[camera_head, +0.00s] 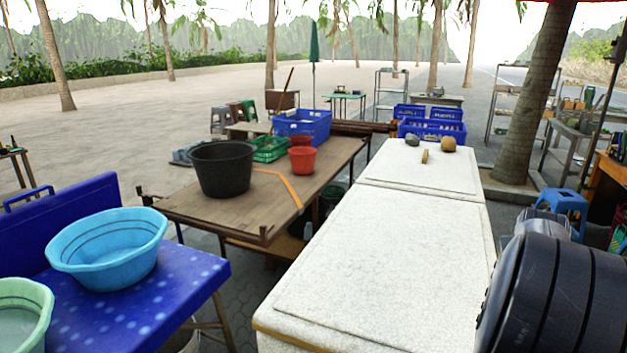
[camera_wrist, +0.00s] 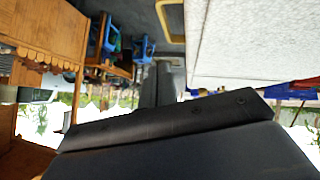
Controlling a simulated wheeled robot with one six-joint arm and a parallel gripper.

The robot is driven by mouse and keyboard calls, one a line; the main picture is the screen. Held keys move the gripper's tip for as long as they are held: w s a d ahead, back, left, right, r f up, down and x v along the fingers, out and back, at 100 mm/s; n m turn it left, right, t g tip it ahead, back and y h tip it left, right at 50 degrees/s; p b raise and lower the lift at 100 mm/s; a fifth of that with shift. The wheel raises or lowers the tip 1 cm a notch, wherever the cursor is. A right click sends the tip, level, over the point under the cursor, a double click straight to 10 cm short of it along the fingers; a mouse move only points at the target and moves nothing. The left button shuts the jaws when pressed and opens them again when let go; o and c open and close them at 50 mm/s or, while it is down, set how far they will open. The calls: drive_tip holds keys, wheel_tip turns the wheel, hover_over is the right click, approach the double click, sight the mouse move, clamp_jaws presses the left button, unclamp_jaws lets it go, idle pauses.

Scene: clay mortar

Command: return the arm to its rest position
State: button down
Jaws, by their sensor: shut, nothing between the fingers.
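Dark, rounded parts of my arm fill the lower right corner of the head view, beside the right edge of the long white box (camera_head: 390,255). My gripper's fingers do not show in either view. In the wrist view the scene is upside down, with bright sky low in the picture. A large dark part, which looks like my own body or arm, fills the bottom of that view. The white box also shows there at the upper right (camera_wrist: 255,40). It looks apart from the dark part, but the gap is hard to judge.
A brown stone (camera_head: 448,144), a grey stone (camera_head: 412,140) and a small tan piece (camera_head: 425,157) lie on the white box's far end. Blue stools (camera_head: 562,203) and a wooden table (camera_wrist: 45,30) stand to the right. The box's near top is bare.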

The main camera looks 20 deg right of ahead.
drive_tip(key=a+f+x, duration=0.1)
drive_tip(key=x, duration=1.1)
drive_tip(key=shift+s+a+f, duration=0.3)
drive_tip(key=shift+s+f, duration=0.05)
drive_tip(key=shift+r, duration=0.1)
